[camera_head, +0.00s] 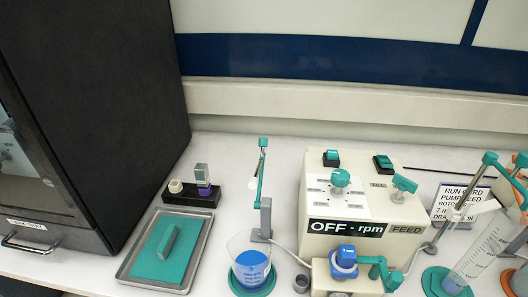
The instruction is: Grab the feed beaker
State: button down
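A clear glass beaker (250,268) with blue liquid in its lower part stands upright on a round teal pad (272,281) at the bottom middle. I take it to be the feed beaker; no label on it is readable. A grey stand with a thin teal-jointed arm (260,176) rises just behind it. The cream pump box (322,239) stands to its right, with an "OFF - rpm" display, a "FEED" label and a blue pump head (344,258). My gripper is not in view.
A metal tray (128,270) with a teal mat lies left of the beaker, below a black holder (188,195). A dark cabinet (95,90) fills the left. A tilted graduated cylinder (484,246), teal-jointed rods and a sign (456,205) stand right. A small cup (301,284) is near the beaker.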

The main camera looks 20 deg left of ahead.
aim_at(250, 251)
jog(key=u, duration=0.15)
jog(key=k, duration=1)
jog(key=z, duration=0.25)
jog(key=i, duration=0.35)
jog(key=u, duration=0.1)
